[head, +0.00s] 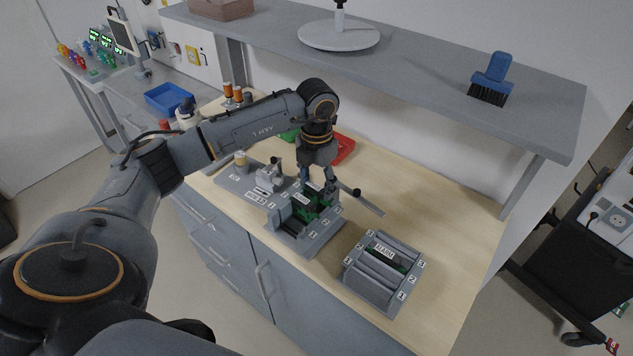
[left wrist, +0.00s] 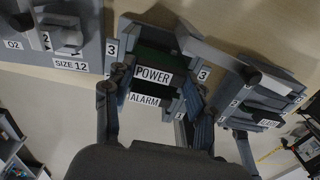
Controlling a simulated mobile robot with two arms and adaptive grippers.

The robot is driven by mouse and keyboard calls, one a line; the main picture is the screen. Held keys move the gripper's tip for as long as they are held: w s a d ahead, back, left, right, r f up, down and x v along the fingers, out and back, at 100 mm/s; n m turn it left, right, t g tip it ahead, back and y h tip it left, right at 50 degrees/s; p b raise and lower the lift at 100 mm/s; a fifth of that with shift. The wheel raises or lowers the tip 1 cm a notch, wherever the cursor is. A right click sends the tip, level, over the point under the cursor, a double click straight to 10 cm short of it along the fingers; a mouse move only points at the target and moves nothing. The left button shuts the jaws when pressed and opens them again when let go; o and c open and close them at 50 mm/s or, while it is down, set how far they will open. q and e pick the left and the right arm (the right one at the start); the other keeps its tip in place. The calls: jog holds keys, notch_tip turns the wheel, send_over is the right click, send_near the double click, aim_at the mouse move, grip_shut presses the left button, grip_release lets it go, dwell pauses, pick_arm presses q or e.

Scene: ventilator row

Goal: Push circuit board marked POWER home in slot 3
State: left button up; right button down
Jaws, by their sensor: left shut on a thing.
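The POWER board (left wrist: 153,75) stands in the grey rack (head: 290,238), in line with the number 3 labels at both sides. My left gripper (head: 320,186) reaches down over that rack from above. The ALARM board (left wrist: 144,98) stands in the rack right beside the POWER board. I cannot tell how deep the POWER board sits. My right gripper is not in view.
A grey lever with a black knob (head: 357,192) sticks out at the rack's back right. A second grey rack (head: 378,293) holding a labelled board stands to the right. Red (head: 344,148) and green bins lie behind the arm. A shelf (head: 430,62) overhangs the back.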

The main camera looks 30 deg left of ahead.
pick_arm(q)
jog(key=shift+f, duration=0.35)
dwell(0.4)
jog(key=o, duration=1.2)
jog(key=shift+r, duration=0.2)
jog(key=shift+r+p, duration=2.05)
jog(key=shift+r, duration=1.35)
